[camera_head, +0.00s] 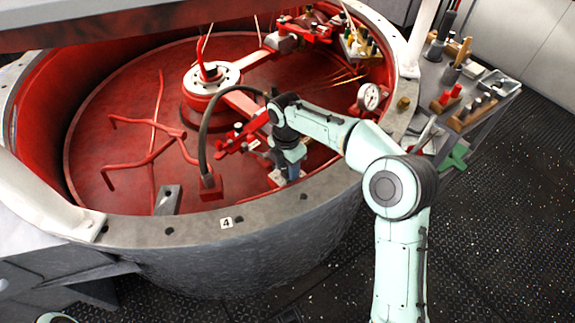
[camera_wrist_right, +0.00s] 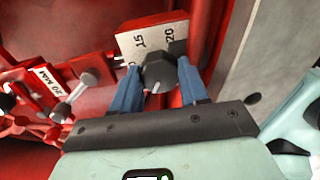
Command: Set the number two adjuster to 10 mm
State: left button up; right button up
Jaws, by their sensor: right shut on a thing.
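My right gripper (camera_head: 290,168) is inside the red-lined vessel near its front right rim. In the right wrist view its two blue fingers (camera_wrist_right: 160,80) are shut on a dark, many-sided adjuster knob (camera_wrist_right: 160,70), one finger on each side. The knob has a pale mark on its near face, pointing down in the picture. Behind it stands a pale scale plate (camera_wrist_right: 148,40) on a red block, with 15 and 20 readable. The knob and left finger hide the plate's lower part. I cannot read the adjuster's number. My left gripper is out of view.
A red linkage with a "20 MAX" label (camera_wrist_right: 50,80) lies left of the knob. A curved dark hose (camera_head: 207,130) rises close to my right wrist. A dial gauge (camera_head: 370,96) and a tool trolley (camera_head: 485,115) stand right. The rim carries a "4" tag (camera_head: 226,223).

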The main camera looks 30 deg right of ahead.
jog(key=m+p, duration=0.2)
jog(key=shift+r+m, duration=0.15)
jog(key=shift+m, duration=0.25)
jog(key=m+p, duration=0.1)
jog(key=m, duration=0.1)
jog(key=shift+m+p, duration=0.35)
jog(key=shift+m, duration=0.05)
jog(key=shift+m+p, duration=0.5)
jog(key=shift+m, duration=0.7)
jog(key=shift+w+m+p, duration=0.1)
jog(key=shift+m+p, duration=0.3)
jog(key=shift+m, duration=1.1)
jog(key=o, duration=1.1)
jog(key=shift+c, duration=0.2)
